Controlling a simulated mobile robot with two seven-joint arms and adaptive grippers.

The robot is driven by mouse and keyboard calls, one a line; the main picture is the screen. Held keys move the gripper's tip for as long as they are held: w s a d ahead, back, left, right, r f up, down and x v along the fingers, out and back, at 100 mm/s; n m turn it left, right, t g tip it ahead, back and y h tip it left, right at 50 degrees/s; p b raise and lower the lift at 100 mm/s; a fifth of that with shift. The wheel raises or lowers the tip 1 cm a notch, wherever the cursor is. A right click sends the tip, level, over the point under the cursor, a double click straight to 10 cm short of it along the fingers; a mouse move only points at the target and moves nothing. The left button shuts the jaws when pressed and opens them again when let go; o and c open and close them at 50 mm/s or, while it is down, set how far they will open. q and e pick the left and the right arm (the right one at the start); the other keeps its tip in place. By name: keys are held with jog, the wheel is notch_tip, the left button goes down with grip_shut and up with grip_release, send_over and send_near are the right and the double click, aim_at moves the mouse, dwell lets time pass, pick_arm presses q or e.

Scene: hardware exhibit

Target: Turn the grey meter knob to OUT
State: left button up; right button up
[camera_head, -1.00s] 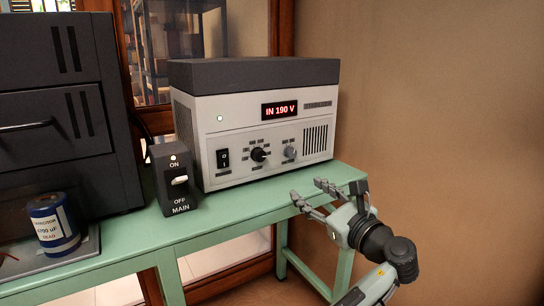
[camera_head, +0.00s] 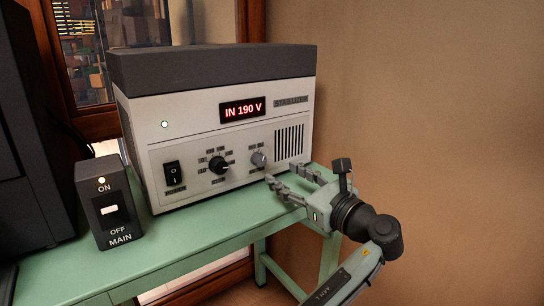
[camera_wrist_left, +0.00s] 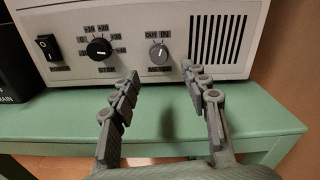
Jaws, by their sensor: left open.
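The grey meter knob (camera_head: 258,159) is at the right of the stabilizer's front panel. In the left wrist view the knob (camera_wrist_left: 158,54) sits below the OUT and IN labels, with its pale pointer line up toward IN. The red display (camera_head: 243,110) reads "IN 190 V". My left gripper (camera_head: 281,173) is open and empty, its fingertips just in front of the panel, low and right of the knob. In the left wrist view the spread fingers (camera_wrist_left: 160,72) point at the panel, with the knob between and beyond their tips. My right gripper is not in view.
The stabilizer (camera_head: 215,75) stands on a green bench (camera_head: 190,235). Left of the grey knob are a black step knob (camera_head: 218,165) and a black power switch (camera_head: 173,174). A MAIN switch box (camera_head: 108,205) stands at the left. Right of the bench is open room before the wall.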

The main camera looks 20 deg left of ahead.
aim_at(262, 161)
pick_arm(q)
jog(key=shift+w+a, duration=0.2)
jog(key=shift+a, duration=0.1)
jog(key=x, duration=0.7)
jog(key=shift+s+r, duration=0.1)
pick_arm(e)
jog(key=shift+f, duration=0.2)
pick_arm(q)
grip_shut()
